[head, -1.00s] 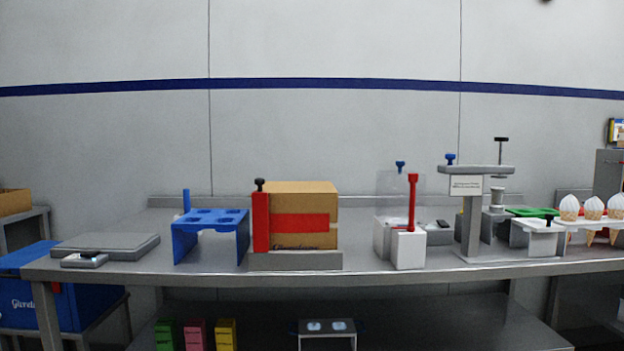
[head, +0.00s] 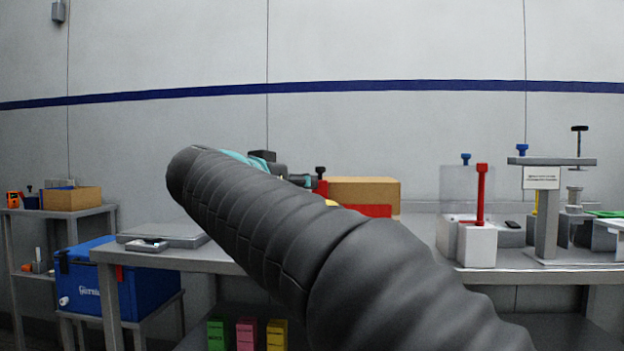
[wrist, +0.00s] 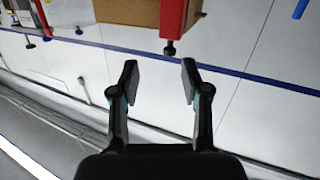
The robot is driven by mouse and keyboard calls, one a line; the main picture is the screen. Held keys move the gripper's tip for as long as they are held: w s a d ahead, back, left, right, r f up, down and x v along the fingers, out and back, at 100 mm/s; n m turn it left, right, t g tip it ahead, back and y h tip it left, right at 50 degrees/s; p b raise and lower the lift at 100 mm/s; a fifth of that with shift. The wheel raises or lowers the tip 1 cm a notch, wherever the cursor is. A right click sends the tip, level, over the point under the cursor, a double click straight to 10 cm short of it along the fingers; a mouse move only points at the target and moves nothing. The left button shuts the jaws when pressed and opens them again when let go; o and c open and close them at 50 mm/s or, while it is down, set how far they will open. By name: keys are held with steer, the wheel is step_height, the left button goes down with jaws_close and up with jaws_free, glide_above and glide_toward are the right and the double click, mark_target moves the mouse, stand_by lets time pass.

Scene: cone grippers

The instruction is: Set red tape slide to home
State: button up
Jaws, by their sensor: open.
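The red slide (head: 322,187) is an upright red piece with a black knob on top, at the left end of a cardboard box (head: 365,188). In the head view my arm hides most of it. In the wrist view, which is upside down, the red slide (wrist: 173,18) and its black knob (wrist: 169,48) show just beyond the fingertips. My gripper (wrist: 159,80) is open and empty, its two fingers apart, with the knob roughly in line with the gap. The gripper does not touch it. A red tape band (head: 376,210) crosses the box front.
A white block with a red lever (head: 481,195) and a clear panel stands to the right, then a grey press stand (head: 548,210). A flat grey scale (head: 165,235) lies at the bench's left. My arm hides the blue holed stand seen earlier.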

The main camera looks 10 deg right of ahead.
steer(key=shift+m+t+h, duration=0.4)
steer(key=shift+m+t, duration=0.1)
steer(key=x, duration=0.4)
steer(key=a+r+p+x, duration=0.1)
steer(key=x, duration=0.3)
steer(key=w+r+p+x, duration=0.1)
steer(key=x, duration=0.4)
steer(key=shift+w+a+r, duration=0.15)
steer(key=shift+a+r, duration=0.05)
jaws_close()
